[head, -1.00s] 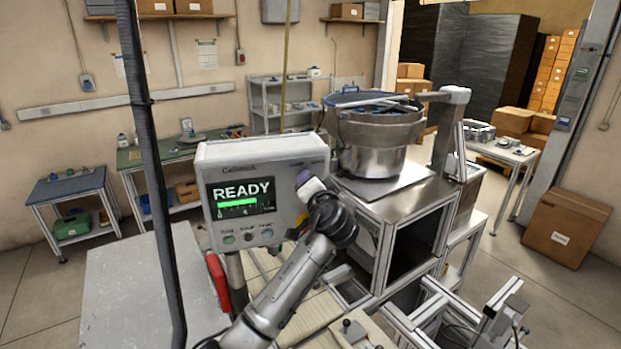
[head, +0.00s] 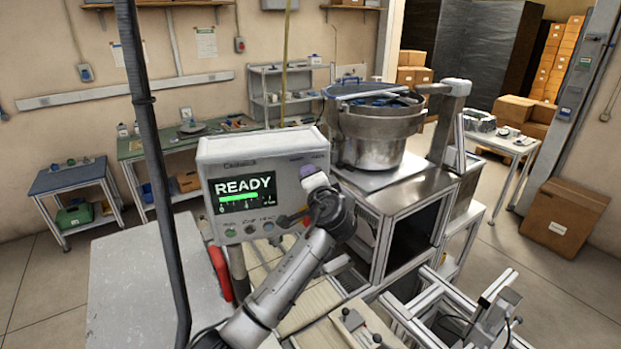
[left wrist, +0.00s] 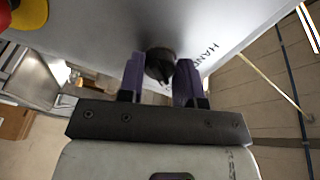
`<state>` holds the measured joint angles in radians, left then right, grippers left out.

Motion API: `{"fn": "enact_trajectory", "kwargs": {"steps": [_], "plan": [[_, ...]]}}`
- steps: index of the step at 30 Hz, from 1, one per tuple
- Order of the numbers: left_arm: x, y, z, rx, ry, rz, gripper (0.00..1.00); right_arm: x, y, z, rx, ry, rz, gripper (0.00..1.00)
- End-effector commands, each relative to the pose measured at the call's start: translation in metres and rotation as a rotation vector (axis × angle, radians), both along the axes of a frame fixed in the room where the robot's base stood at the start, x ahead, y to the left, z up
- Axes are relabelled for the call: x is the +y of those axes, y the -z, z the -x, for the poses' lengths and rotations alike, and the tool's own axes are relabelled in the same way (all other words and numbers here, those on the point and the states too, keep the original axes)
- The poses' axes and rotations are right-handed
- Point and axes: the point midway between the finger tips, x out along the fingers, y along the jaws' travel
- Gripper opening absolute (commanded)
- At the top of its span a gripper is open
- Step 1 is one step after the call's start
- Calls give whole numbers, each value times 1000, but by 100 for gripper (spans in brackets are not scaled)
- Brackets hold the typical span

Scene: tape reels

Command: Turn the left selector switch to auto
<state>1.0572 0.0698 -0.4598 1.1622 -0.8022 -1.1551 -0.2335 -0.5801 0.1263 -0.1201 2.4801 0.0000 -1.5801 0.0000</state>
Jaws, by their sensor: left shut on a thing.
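A pale grey control box (head: 212,165) with a screen (head: 243,193) reading READY faces me in the head view. Small buttons (head: 249,229) sit in a row below the screen. My left gripper (head: 308,170) is at the box's right part, and its arm hides part of the front. In the left wrist view, its two purple fingers (left wrist: 160,80) are on either side of a black selector knob (left wrist: 160,64), shut on it. The word HAND (left wrist: 208,53) is printed just right of the knob. The knob's pointing direction is unclear. My right gripper is not in view.
A red and yellow button (left wrist: 25,12) sits at the top left of the left wrist view. A steel bowl feeder (head: 375,140) on a metal-framed machine stands right of the box. A grey table (head: 140,285) stands at the lower left.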

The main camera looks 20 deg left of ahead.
Motion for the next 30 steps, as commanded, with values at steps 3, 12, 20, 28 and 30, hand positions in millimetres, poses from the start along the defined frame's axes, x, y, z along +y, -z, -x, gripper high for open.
{"fn": "enact_trajectory", "kwargs": {"steps": [3, 12, 20, 28, 30], "plan": [[0, 0, 0, -1, 1, -1, 9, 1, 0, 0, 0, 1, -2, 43], [0, 0, 0, -1, 1, 1, 57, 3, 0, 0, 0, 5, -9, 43], [-1, 0, 1, -1, 1, 1, 58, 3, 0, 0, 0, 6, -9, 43], [-17, 3, 22, -3, 4, 2, 58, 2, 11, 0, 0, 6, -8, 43], [-26, 3, 34, -4, 5, 3, 58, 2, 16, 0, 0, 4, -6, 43]]}}
